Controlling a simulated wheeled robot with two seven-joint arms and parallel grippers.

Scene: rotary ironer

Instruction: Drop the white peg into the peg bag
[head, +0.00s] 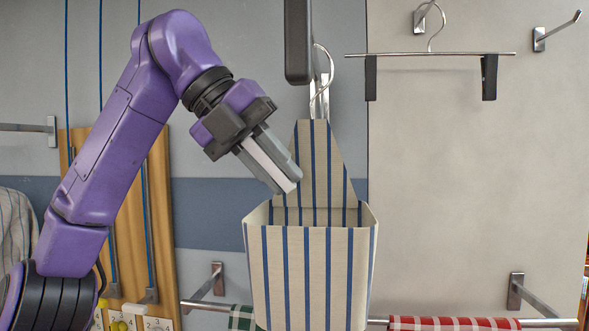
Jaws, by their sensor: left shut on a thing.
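The peg bag (311,275) is a cream cloth pouch with blue stripes, hanging by a metal hook in the middle of the head view. Its mouth is open at the top and its tall pointed back panel rises behind. My left gripper (283,178) comes in from the upper left, tilted down to the right, with its tips just above the bag's mouth, in front of the back panel. It is shut on the white peg (268,166), a pale strip between the grey fingers. Part of the peg is hidden by the fingers. My right gripper is not in view.
A clip hanger (430,54) hangs on the wall at the upper right, beside an empty hook (557,32). Below, a metal rail carries a red checked cloth (455,324) and a green one (241,317). A wooden board (160,215) stands behind my left arm.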

